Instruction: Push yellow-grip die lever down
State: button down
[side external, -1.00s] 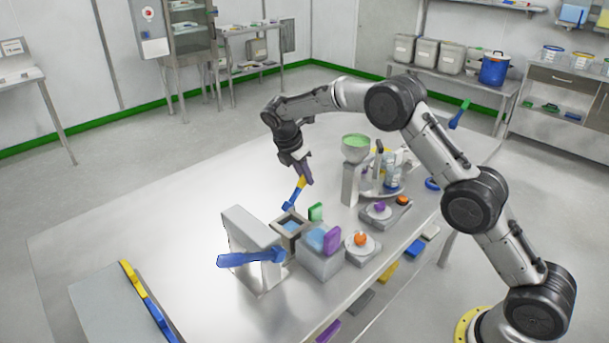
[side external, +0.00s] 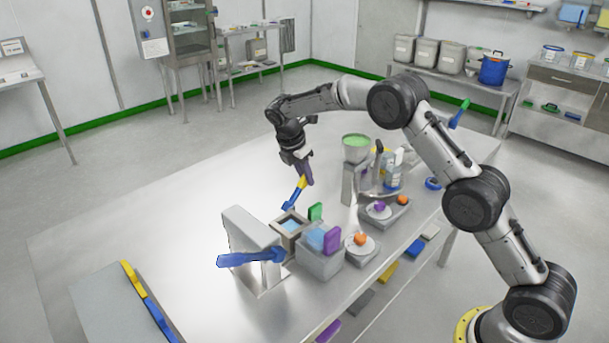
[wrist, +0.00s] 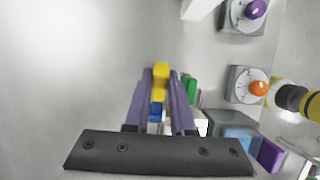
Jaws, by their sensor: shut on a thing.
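The yellow-grip die lever (side external: 301,183) has a yellow grip and a blue lower arm, and it slants up from beside the square die frame (side external: 289,226). In the wrist view its yellow grip (wrist: 160,76) shows between my purple fingers, with blue below it. My gripper (side external: 306,173) is above the far side of the die frame and is shut on the yellow grip. The wrist view shows the gripper (wrist: 161,92) with a finger on each side of the grip. The lower joint of the lever is too small to make out.
A grey upright block with a large blue lever (side external: 250,257) stands in front of the die frame. A green piece (side external: 316,211) and a box with a purple handle (side external: 332,239) are close by on the right. Knobs and a green-filled hopper (side external: 356,143) stand farther right.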

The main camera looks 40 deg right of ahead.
jog(key=shift+d+f+y, duration=0.5)
jog(key=shift+d+y, duration=0.2)
jog(key=shift+y, duration=0.3)
jog(key=shift+d+f+y, duration=0.3)
jog(key=shift+f+y, duration=0.35)
jog(key=shift+y, duration=0.2)
jog(key=shift+d+f+y, duration=0.25)
jog(key=shift+f+y, duration=0.4)
jog(key=shift+y, duration=0.15)
jog(key=shift+d+f+y, duration=0.3)
jog(key=shift+f+y, duration=0.35)
jog(key=shift+y, duration=0.2)
jog(key=c, duration=0.8)
grip_release()
jog(key=shift+o, duration=0.2)
jog(key=shift+f, duration=0.1)
